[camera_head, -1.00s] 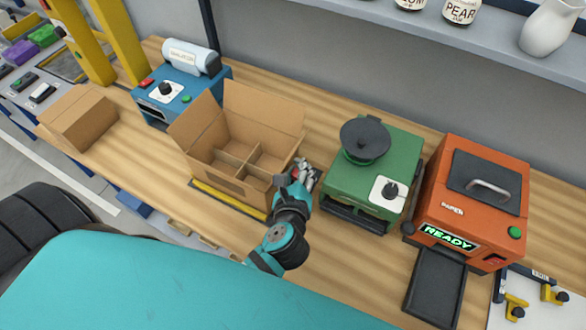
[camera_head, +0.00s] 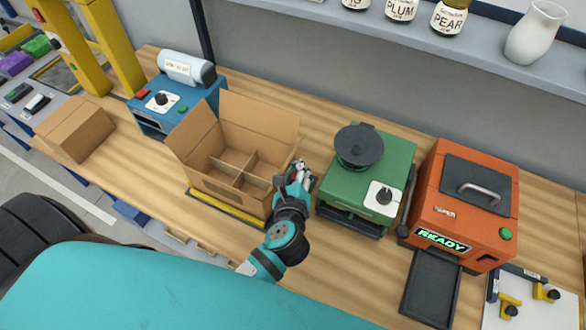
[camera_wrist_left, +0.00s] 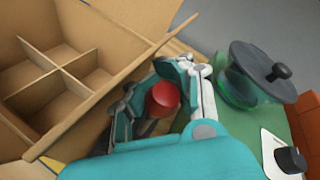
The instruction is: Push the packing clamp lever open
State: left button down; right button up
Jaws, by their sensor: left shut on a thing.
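My left gripper (camera_head: 298,178) is at the right side of the open cardboard box (camera_head: 225,188), between it and the green machine. In the left wrist view the gripper's fingers (camera_wrist_left: 165,100) are closed around a round red knob (camera_wrist_left: 162,98), which looks like the packing clamp lever's end. The rest of the lever is hidden by the fingers and the box flap. In the head view the gripper covers the knob. A yellow bar (camera_head: 228,208) lies along the box's front bottom edge. My right gripper is not in view.
The green machine (camera_head: 385,158) with a dark round top stands close to the gripper's right. An orange machine (camera_head: 465,205) with a READY display is farther right. A shelf (camera_head: 400,35) with jars runs behind.

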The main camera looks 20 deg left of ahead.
pick_arm(q)
jog(key=shift+w+d+r, duration=0.2)
jog(key=shift+d+r, duration=0.2)
jog(key=shift+r, duration=0.05)
jog(key=c, duration=1.3)
grip_release()
jog(key=shift+d, duration=0.2)
jog(key=o, duration=0.3)
jog(key=shift+s+f, duration=0.15)
jog(key=shift+s, duration=0.05)
jog(key=shift+s, duration=0.1)
jog(key=v, duration=1.2)
jog(key=shift+c, duration=0.4)
